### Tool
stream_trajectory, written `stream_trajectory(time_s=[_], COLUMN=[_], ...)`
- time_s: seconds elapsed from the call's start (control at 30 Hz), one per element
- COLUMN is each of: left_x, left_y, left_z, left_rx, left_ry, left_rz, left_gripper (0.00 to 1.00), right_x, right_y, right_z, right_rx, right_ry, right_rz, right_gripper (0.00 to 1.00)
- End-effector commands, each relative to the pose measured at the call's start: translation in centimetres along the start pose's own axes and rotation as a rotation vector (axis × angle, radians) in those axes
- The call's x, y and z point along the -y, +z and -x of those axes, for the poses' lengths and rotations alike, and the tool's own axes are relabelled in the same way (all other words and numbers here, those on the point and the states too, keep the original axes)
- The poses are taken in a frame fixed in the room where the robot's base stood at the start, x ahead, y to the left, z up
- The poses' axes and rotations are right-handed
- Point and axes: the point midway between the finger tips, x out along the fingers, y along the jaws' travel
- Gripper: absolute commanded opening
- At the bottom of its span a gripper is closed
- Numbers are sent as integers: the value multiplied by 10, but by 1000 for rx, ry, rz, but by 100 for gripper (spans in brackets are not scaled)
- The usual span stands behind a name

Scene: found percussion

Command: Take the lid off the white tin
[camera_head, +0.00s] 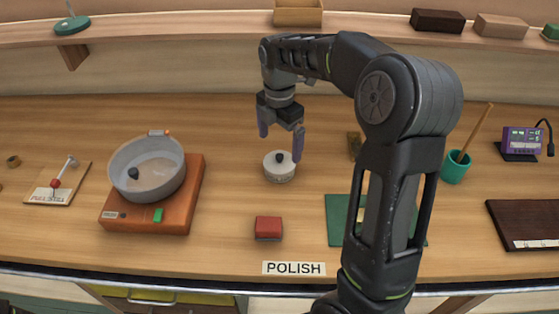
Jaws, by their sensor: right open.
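The white tin (279,174) stands upright on the wooden bench near the middle of the head view. Its lid (279,159) sits on top and has a dark round knob. My right gripper (281,146) is open, with its purple fingers pointing down. It is just above the tin, with the fingertips apart on either side of the knob in the picture. Whether a finger touches the lid I cannot tell. My left gripper is not in view.
A grey pan (147,185) sits on an orange-brown box (187,205) to the left. A red block (268,228) and a POLISH label (294,268) lie in front of the tin. A green mat (338,232) and teal cup (455,168) are to the right.

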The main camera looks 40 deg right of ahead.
Motion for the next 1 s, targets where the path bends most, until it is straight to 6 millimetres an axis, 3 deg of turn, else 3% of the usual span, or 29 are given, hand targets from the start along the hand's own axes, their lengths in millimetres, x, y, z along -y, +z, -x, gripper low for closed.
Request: stream_trajectory(time_s=[0.4,1.0], left_x=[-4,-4], left_y=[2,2], left_z=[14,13], left_rx=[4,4], left_ry=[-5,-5], left_rz=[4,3], left_gripper=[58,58], right_x=[1,1], right_y=[-1,-1], right_z=[-48,-50], right_rx=[0,0], right_ry=[-2,0], right_rz=[0,0], right_gripper=[100,100])
